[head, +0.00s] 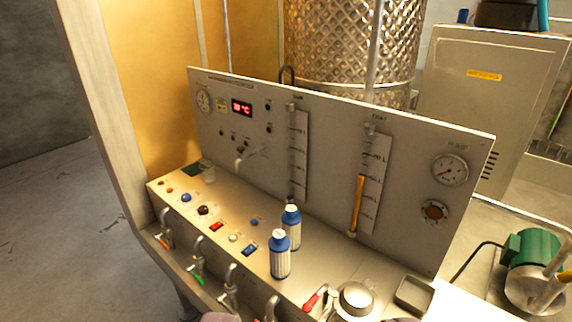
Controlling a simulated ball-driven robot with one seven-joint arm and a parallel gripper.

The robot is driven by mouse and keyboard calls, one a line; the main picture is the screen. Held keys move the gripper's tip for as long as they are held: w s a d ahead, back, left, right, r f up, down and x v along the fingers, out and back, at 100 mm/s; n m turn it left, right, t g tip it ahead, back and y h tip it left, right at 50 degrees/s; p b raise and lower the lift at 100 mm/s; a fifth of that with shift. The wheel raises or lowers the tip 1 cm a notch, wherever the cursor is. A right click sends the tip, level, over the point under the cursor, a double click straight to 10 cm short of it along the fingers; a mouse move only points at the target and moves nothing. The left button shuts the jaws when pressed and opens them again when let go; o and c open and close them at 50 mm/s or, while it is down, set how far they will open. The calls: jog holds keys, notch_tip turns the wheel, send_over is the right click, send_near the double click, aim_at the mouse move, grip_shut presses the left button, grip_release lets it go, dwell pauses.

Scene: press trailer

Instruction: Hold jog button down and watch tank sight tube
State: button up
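Two sight tubes with white scales stand on the upright panel (330,200). The left sight tube (291,150) looks dark, with no coloured column that I can make out. The right sight tube (357,205) shows an orange column in its lower part. Their labels are too small to read, so I cannot tell which is the tank's. The sloping console holds a large blue button (186,197), a small blue button (254,222), a black knob (203,210), a red switch (216,226) and a pale button (233,238). I cannot tell which is the jog button.
Two blue-and-white bottles (280,255) (291,228) stand on the console. Several taps with coloured handles (197,262) line its front edge. A round metal lid (356,299) and a red-handled lever (313,301) are at the front. Open floor (60,230) lies left.

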grip_shut()
dwell(1.6)
